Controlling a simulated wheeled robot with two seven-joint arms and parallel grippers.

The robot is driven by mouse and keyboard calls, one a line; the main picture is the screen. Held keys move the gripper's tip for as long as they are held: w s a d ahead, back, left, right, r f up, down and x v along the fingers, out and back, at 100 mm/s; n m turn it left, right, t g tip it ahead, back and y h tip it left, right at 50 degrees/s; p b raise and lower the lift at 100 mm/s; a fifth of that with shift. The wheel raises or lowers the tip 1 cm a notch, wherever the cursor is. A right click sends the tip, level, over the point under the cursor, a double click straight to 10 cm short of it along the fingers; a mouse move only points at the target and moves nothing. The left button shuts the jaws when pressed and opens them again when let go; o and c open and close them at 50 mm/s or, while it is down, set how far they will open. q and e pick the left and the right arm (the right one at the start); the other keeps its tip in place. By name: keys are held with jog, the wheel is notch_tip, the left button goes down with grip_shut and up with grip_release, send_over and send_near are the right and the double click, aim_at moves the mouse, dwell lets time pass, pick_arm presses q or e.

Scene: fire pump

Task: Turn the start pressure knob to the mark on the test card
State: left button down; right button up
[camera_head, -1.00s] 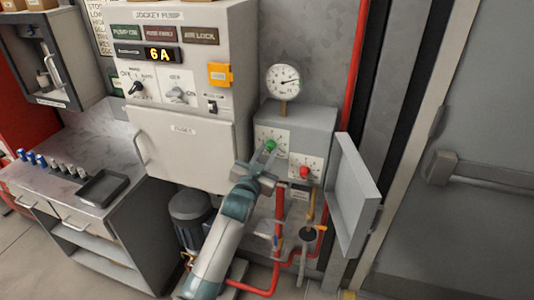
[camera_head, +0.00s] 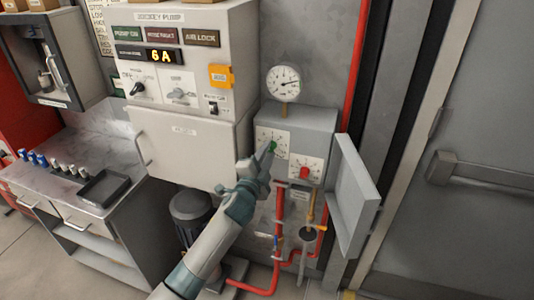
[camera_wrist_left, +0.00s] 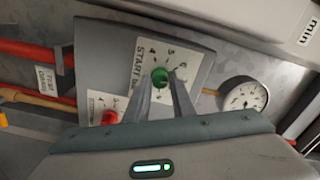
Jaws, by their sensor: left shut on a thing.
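The green start pressure knob (camera_head: 273,146) sits on a white dial plate on the grey pressure switch box (camera_head: 311,121). It also shows in the left wrist view (camera_wrist_left: 160,77), on a plate marked START bar with numbers around it. My left gripper (camera_head: 270,148) is shut on the green knob, one finger on each side in the wrist view (camera_wrist_left: 161,82). A red knob (camera_head: 304,173) is on a second dial to the lower right. I cannot make out a test card for certain; an orange tag (camera_head: 220,76) hangs on the cabinet. My right gripper is out of view.
A round pressure gauge (camera_head: 284,81) stands on top of the box. The box's open door (camera_head: 354,196) sticks out at right. Red pipes (camera_head: 278,222) run below. The jockey pump cabinet (camera_head: 188,147) is at left, beside a bench with a black tray (camera_head: 104,187).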

pick_arm(q)
jog(key=shift+m, duration=1.1)
jog(key=c, duration=1.5)
grip_release()
jog(key=shift+c, duration=0.2)
jog(key=shift+s, duration=0.15)
jog(key=b+v, duration=0.4)
jog(key=v, duration=1.3)
